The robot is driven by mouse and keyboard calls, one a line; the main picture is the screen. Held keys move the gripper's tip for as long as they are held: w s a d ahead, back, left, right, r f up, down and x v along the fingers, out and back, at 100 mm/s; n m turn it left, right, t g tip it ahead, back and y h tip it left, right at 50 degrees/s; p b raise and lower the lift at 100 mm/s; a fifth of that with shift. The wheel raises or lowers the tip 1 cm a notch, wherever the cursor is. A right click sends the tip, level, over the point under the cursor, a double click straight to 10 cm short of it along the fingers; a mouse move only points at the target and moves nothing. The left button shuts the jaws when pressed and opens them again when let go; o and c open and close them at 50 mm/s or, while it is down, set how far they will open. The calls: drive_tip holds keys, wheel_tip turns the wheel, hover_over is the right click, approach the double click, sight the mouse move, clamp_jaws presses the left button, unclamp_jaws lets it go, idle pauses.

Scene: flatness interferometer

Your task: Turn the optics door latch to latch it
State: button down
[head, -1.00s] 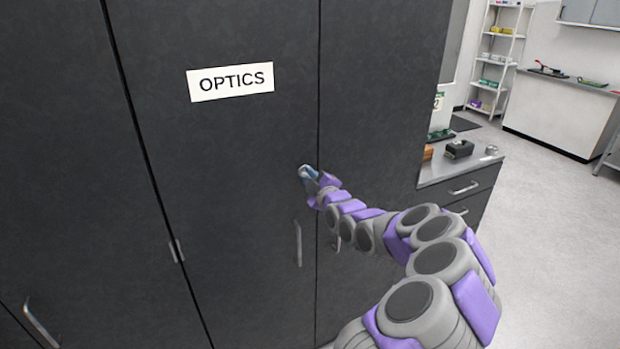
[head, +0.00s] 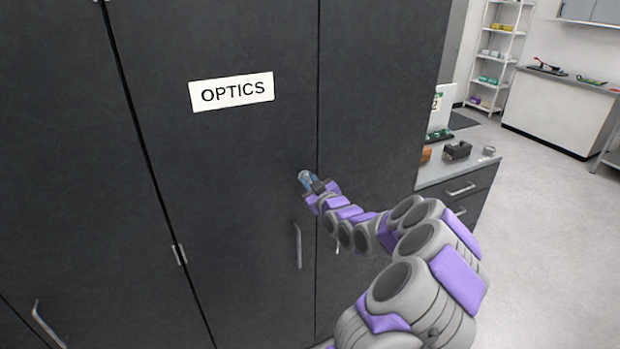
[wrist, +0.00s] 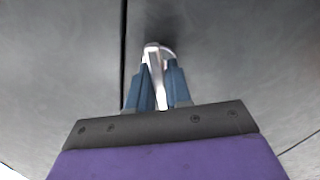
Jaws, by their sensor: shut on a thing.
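The dark optics door (head: 230,150) carries a white OPTICS label (head: 231,91) and stands closed as far as I can see. Its small silver latch (head: 304,175) sits near the door's right edge, above the door handle. In the wrist view the latch (wrist: 153,60) shows as a round base with a lever between my blue fingers. My gripper (head: 309,180) is at the latch in the head view. In the wrist view my gripper (wrist: 159,85) is shut on the lever, which looks slightly tilted. The fingers hide part of the latch in the head view.
A vertical door handle (head: 297,245) is below the latch. Another dark door (head: 375,110) adjoins on the right. A drawer counter (head: 455,172) with small items stands beyond it. Open floor (head: 560,220) lies to the right.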

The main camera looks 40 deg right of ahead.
drive_tip(key=shift+m+p, duration=1.1)
drive_tip(key=shift+m, duration=0.8)
drive_tip(key=c, duration=1.1)
unclamp_jaws()
drive_tip(key=shift+d, duration=0.15)
drive_tip(key=shift+c, duration=0.2)
drive_tip(key=shift+s, duration=0.1)
drive_tip(key=b+v, duration=0.7)
drive_tip(key=v, duration=1)
